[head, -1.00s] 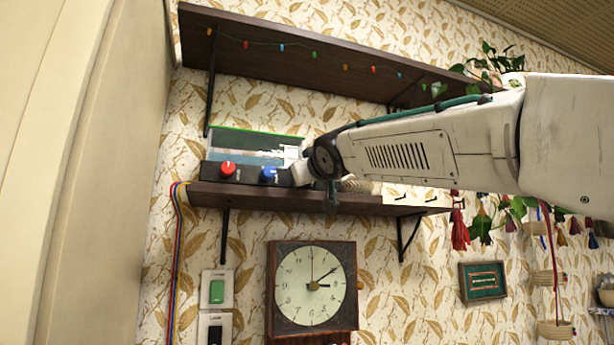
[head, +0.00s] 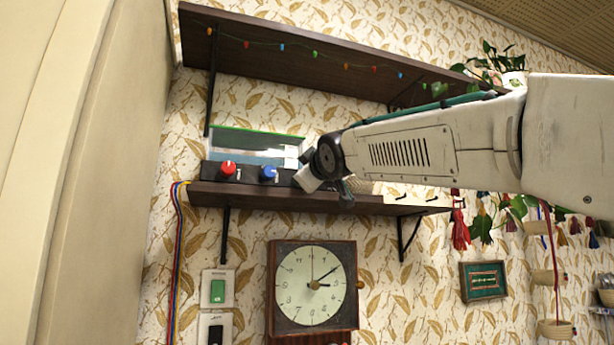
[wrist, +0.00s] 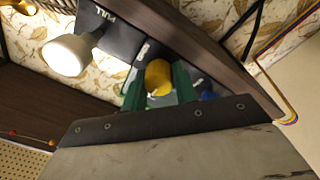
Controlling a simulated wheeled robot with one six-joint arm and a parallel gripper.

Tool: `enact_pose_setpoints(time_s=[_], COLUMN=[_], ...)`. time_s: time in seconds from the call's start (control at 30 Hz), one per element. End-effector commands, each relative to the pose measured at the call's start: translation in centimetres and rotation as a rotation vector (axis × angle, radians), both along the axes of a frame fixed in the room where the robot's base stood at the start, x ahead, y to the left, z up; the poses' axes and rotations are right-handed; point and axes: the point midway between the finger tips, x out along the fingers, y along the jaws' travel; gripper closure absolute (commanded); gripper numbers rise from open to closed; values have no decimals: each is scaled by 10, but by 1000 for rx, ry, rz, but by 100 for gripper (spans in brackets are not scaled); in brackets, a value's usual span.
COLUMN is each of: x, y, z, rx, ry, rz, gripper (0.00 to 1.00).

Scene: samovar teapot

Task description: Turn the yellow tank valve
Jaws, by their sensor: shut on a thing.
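The yellow tank valve (wrist: 158,77) is a round knob on a dark panel (wrist: 195,75), seen in the wrist view. My gripper (wrist: 159,86) has its green fingers on either side of it and is shut on it. In the head view my gripper (head: 309,178) is tilted at the right end of the dark control box (head: 248,175). It hides the yellow valve there. A glass tank (head: 255,146) with a green top edge stands behind the box.
A red knob (head: 228,168) and a blue knob (head: 269,173) sit left of my gripper. The dark shelf (head: 240,197) runs below, and a longer shelf (head: 290,62) hangs above. A clock (head: 312,286) hangs below.

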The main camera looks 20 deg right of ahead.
Motion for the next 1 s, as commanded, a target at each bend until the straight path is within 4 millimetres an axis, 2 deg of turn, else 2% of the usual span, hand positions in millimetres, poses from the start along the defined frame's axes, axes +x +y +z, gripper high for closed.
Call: enact_pose_setpoints(time_s=[0.2, 0.23, 0.3, 0.57, 0.67, 1.0], x=[1, 1, 1, 0, -7, -62], y=[0, 0, 0, 0, 0, 0], z=[-2, -2, -2, 0, 0, -4], rx=[0, 0, 0, 0, 0, 0], ry=[4, 4, 4, 1, -1, 0], rz=[-1, -1, -1, 0, 1, 1], gripper=[94, 63, 50, 50, 50, 50])
